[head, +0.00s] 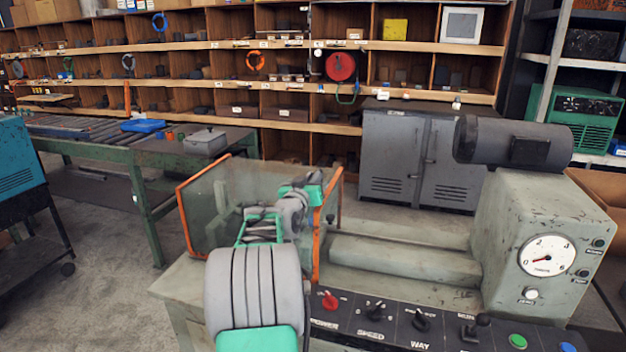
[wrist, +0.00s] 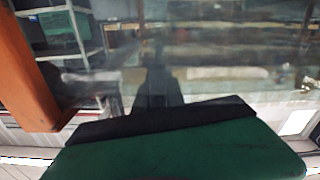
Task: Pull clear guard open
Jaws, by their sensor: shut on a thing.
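The clear guard (head: 228,195) is a see-through panel box with orange edge strips, on the left end of the grey-green machine bed. My gripper (head: 313,190) is at its right orange edge, partly hidden by my arm, and is shut on the guard. In the wrist view the clear panel (wrist: 215,55) fills most of the picture, with an orange strip (wrist: 25,75) at the left. The green and black body of my gripper shows at the bottom there. The exact contact of the fingertips is hard to make out.
The machine's headstock (head: 520,240) with a round dial and a dark motor (head: 515,142) stands at the right. A control panel (head: 420,325) with knobs runs along the front. A roller table (head: 165,150) and a grey cabinet (head: 415,160) stand behind.

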